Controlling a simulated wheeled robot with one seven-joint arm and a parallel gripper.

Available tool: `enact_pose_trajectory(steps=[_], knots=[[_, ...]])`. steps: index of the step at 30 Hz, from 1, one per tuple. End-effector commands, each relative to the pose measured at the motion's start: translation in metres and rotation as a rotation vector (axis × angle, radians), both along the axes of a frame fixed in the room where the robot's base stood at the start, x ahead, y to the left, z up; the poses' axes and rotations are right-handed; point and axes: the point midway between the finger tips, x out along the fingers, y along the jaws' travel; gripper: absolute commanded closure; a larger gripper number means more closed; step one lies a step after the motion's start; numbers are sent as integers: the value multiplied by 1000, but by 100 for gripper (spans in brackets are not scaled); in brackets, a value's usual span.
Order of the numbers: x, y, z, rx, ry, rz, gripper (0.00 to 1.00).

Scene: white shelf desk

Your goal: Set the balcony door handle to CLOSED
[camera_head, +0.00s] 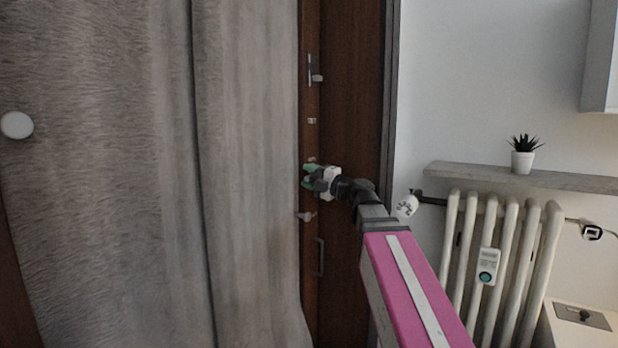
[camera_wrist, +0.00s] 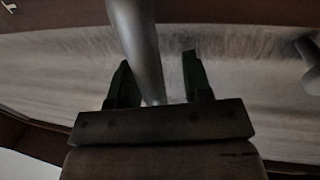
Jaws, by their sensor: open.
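My gripper (camera_head: 309,174) is at the narrow dark brown door strip beside the curtain in the head view. In the wrist view my gripper (camera_wrist: 157,66) is open, with its two dark green fingers apart. A smooth grey bar (camera_wrist: 140,40), which looks like a handle lever, runs between the fingers, nearer the left one; I cannot tell if it touches. In the head view a metal handle (camera_head: 311,70) stands upright higher on the strip. A small light lever (camera_head: 306,215) sticks out just below my gripper, and a pull handle (camera_head: 319,257) is lower. The part at my gripper is hidden.
A grey curtain (camera_head: 240,150) hangs left of the strip, close to my gripper. A white radiator (camera_head: 505,245) stands on the right under a shelf (camera_head: 560,178) with a potted plant (camera_head: 523,155). In the wrist view a grey rounded part (camera_wrist: 311,78) shows at the right edge.

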Motion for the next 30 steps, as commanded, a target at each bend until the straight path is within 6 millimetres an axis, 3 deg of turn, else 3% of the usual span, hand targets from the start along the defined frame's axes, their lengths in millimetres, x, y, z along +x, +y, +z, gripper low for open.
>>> enact_pose_trajectory(steps=[18,30], knots=[[-50,-75,-18,-1,1,-1,55],[-57,-87,-20,0,1,1,55]])
